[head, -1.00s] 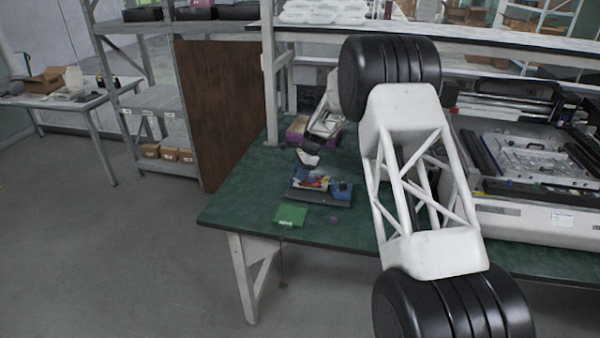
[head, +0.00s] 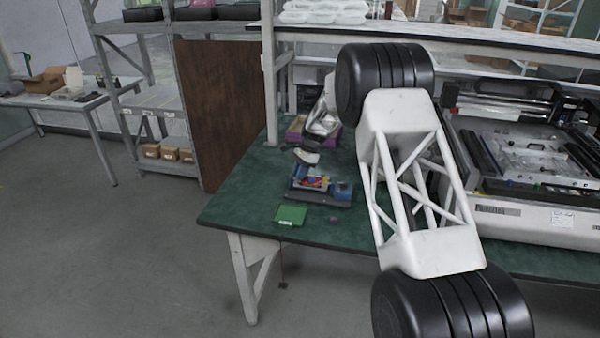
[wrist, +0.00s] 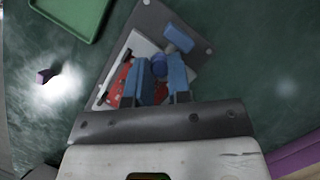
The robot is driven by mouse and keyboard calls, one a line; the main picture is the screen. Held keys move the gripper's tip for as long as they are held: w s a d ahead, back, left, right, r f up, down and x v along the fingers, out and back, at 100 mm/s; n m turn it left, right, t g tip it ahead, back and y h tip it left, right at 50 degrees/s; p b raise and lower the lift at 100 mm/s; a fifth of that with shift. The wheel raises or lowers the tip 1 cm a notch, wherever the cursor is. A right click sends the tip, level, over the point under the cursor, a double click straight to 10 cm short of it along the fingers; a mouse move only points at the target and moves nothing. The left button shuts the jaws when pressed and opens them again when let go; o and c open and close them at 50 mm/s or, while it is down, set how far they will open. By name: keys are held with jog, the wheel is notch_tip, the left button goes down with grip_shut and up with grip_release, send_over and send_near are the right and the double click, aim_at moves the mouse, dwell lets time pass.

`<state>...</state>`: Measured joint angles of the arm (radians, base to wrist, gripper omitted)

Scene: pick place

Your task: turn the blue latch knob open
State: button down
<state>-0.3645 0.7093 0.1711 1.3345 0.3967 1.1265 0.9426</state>
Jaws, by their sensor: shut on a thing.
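The latch device rests on a dark grey base plate (wrist: 195,45) on the green table, with a white panel, red parts and a blue block (wrist: 178,38) at one end. The blue latch knob (wrist: 159,65) is a short round post between the two blue fingers of my gripper (wrist: 160,72) in the wrist view. My gripper is shut on the knob, and its fingers hide part of the knob and the red parts. In the head view the device's blue block (head: 342,190) shows, while my gripper (head: 309,172) is small there and the knob cannot be made out.
A green tray (head: 291,215) lies in front of the device and a small purple cube (head: 333,220) lies beside it. A purple bin (head: 296,130) stands behind my wrist. A large machine (head: 540,170) fills the right side. Bare table surrounds the device.

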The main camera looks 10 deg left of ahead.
jog(key=n, duration=0.2)
jog(key=n+h, duration=0.1)
jog(key=n, duration=0.1)
jog(key=shift+w+a+g+h, duration=0.1)
jog(key=shift+g+h, duration=0.2)
jog(key=shift+g, duration=0.1)
jog(key=shift+n+h, duration=0.7)
jog(key=shift+n, duration=1.5)
jog(key=c, duration=1.1)
grip_release()
jog(key=shift+a, duration=0.1)
jog(key=shift+o, duration=0.2)
